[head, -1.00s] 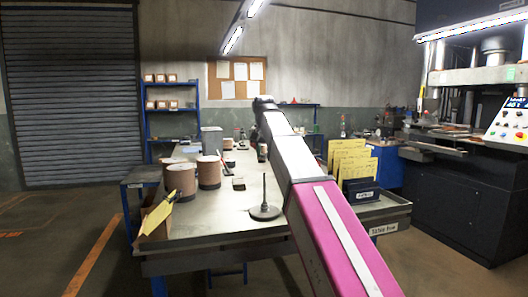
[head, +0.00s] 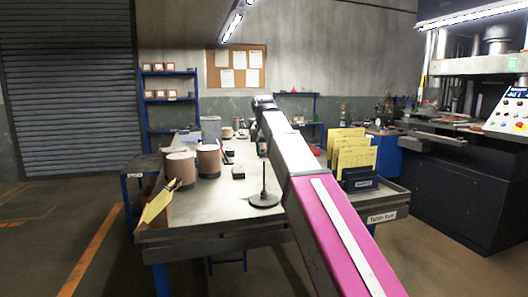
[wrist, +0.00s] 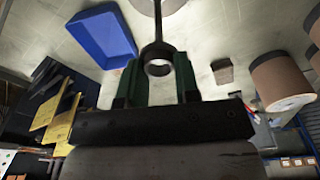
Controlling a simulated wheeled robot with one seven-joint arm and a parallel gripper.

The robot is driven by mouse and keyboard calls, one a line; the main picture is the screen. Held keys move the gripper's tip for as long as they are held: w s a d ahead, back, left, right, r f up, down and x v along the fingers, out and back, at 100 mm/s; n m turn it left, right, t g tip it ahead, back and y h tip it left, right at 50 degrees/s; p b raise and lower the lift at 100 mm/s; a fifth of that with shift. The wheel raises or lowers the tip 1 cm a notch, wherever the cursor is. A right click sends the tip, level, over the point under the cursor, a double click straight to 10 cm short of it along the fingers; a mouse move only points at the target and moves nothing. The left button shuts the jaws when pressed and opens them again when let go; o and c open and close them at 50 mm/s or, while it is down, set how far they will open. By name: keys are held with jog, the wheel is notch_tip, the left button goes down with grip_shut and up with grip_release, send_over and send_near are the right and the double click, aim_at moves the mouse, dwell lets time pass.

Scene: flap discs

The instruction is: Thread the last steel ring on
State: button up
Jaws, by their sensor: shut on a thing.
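The upright spindle is a thin dark rod (head: 264,180) on a round dark base (head: 264,200) on the table. It also shows in the wrist view, where the rod (wrist: 158,28) runs from the top edge toward my gripper. My gripper (wrist: 159,76) has green fingers and is shut on a small steel ring (wrist: 158,68). The ring lines up with the rod's near end in that view. I cannot tell whether the rod is inside the ring or just beyond it. In the head view my arm hides the ring.
Brown tubs (head: 209,161) stand at the table's left, with a small dark block (head: 238,173) nearer the middle. A blue tray (wrist: 102,34) lies beside the spindle. Yellow cards in a dark holder (head: 357,160) stand at the right.

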aim_at(264, 179)
jog(key=shift+f, duration=1.7)
dwell(0.4)
jog(key=shift+f, duration=2.45)
jog(key=o, duration=1)
jog(key=shift+r, duration=0.1)
jog(key=shift+c, duration=0.2)
jog(key=shift+r, duration=0.1)
notch_tip(264, 179, up, 11)
jog(key=s, duration=0.1)
jog(key=shift+f, duration=0.2)
